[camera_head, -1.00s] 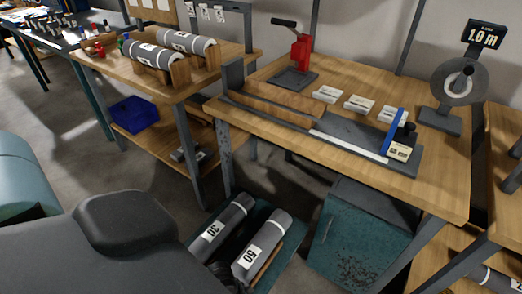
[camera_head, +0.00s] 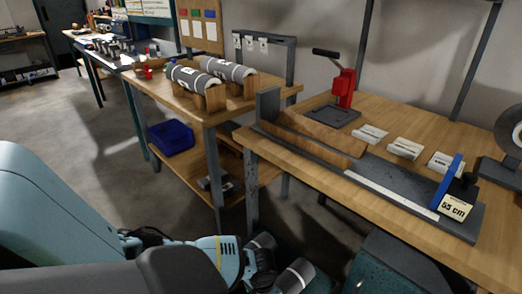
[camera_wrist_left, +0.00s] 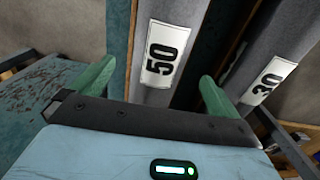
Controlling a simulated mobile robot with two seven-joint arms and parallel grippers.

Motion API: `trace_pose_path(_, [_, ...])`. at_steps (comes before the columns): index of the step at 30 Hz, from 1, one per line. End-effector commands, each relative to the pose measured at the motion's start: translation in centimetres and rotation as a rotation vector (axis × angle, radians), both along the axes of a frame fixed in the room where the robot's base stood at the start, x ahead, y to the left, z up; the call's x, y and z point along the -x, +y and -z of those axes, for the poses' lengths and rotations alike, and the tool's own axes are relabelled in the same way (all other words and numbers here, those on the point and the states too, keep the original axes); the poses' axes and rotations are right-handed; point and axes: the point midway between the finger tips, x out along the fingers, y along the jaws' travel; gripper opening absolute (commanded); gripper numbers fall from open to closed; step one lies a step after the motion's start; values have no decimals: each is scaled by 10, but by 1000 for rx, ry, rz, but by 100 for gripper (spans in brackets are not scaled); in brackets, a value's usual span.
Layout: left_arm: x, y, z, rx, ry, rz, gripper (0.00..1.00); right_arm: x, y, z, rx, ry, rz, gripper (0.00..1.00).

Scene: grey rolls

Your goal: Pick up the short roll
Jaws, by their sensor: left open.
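Two grey rolls lie low beside the bench in the head view, one (camera_head: 264,240) further back and one (camera_head: 296,276) nearer, partly covered by my left arm. In the left wrist view one roll (camera_wrist_left: 180,22) has a white label reading 50, and the other (camera_wrist_left: 283,52) has a label reading 30. My left gripper (camera_wrist_left: 156,88) is open, its green fingers either side of the 50 roll. No grip shows, and contact cannot be told. Which roll is the short one cannot be told by length, as their ends are cut off. My right gripper is not in view.
Two more grey rolls (camera_head: 190,78) rest in wooden cradles on the left table. The right bench (camera_head: 330,160) carries a measuring trough (camera_head: 390,192) with a 55 cm sign (camera_head: 456,208). A blue bin (camera_head: 171,138) sits on the lower shelf. A teal cabinet (camera_head: 385,265) stands under the bench.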

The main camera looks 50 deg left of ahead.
Motion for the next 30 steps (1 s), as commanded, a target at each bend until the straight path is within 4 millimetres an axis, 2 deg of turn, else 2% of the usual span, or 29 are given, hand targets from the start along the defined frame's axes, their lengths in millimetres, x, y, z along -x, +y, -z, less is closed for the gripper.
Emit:
trace_pose_path(7, [2, 0, 11, 0, 0, 1, 100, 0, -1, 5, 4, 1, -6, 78])
trace_pose_path(16, [8, 0, 51, 1, 0, 2, 100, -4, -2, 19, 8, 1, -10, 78])
trace_pose_path(26, [8, 0, 56, 1, -2, 2, 100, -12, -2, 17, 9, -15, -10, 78])
trace_pose_path(30, [8, 0, 56, 1, -2, 2, 83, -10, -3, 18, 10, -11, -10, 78])
